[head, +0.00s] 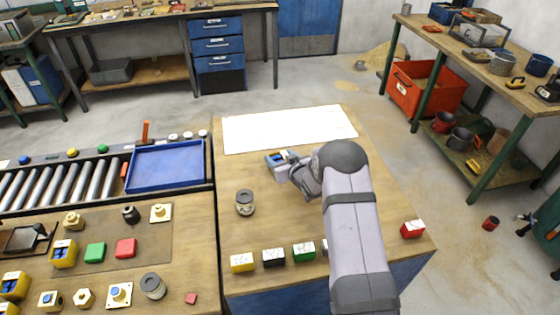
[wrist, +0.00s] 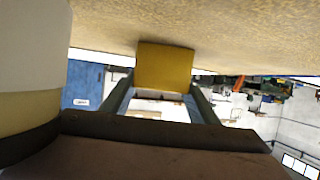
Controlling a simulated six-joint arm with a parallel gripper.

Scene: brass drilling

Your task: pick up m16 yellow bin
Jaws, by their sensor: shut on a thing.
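My gripper (head: 281,159) is over the back middle of the wooden bench, below the white sheet. In the wrist view my gripper (wrist: 162,98) has a small yellow block-shaped thing (wrist: 165,66) between its fingers, which looks like a yellow bin. In the head view the held thing is mostly hidden by the fingers, with a little dark blue showing. I cannot read a label on it. Another yellow bin (head: 242,263) with a white label stands at the bench's front left.
A black bin (head: 273,259) and a green bin (head: 304,252) stand along the front. A red bin (head: 413,230) is at the right. A grey can (head: 245,203) stands left of my gripper. The white sheet (head: 290,128) is clear. A blue tray (head: 168,167) is empty.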

